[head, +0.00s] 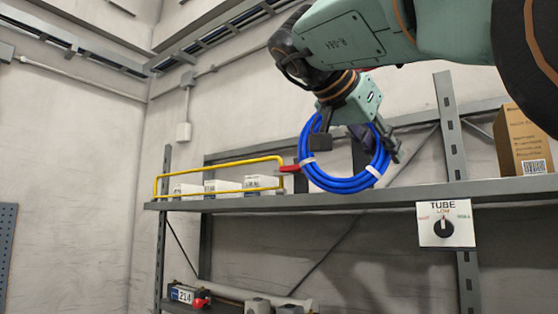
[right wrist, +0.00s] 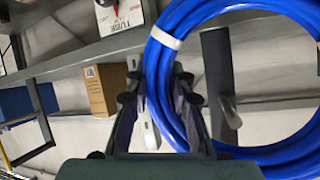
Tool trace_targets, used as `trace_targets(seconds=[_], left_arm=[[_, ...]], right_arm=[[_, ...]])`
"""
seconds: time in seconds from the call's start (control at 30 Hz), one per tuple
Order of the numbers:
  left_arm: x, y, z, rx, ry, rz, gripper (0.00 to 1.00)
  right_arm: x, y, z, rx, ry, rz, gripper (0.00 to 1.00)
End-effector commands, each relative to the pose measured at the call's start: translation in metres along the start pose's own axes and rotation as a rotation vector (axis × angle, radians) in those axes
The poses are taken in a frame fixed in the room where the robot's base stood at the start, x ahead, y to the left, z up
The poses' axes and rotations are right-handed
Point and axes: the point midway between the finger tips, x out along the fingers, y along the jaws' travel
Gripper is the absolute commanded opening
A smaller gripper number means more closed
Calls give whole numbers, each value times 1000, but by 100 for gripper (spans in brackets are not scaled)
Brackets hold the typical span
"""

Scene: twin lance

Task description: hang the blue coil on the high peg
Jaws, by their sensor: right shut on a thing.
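The blue coil (head: 345,185) is a ring of several turns with white ties. My right gripper (head: 355,143) is shut on its upper part and holds it upright in front of the shelf. In the right wrist view the coil (right wrist: 160,75) passes between the fingers of my right gripper (right wrist: 160,112). A dark upright post (right wrist: 216,75) with a short grey rod-like piece (right wrist: 230,112) shows through the ring; I cannot tell whether this is the high peg or whether the coil touches it. My left gripper is not in view.
The grey shelf (head: 240,204) carries white boxes (head: 222,186) behind a yellow rail (head: 215,165), with a red piece (head: 289,168) at its right end. A cardboard box (head: 522,145) stands at right. A TUBE dial panel (head: 446,226) hangs at the shelf front.

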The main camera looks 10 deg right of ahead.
Motion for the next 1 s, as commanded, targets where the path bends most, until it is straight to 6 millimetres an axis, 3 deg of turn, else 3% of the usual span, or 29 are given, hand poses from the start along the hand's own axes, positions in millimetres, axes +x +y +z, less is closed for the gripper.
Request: trace_targets(seconds=[0.8, 1.0], left_arm=[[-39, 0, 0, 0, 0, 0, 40], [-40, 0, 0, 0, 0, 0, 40]], right_arm=[[35, -13, -18, -1, -1, -1, 0], [45, -15, -18, 0, -1, -1, 0]])
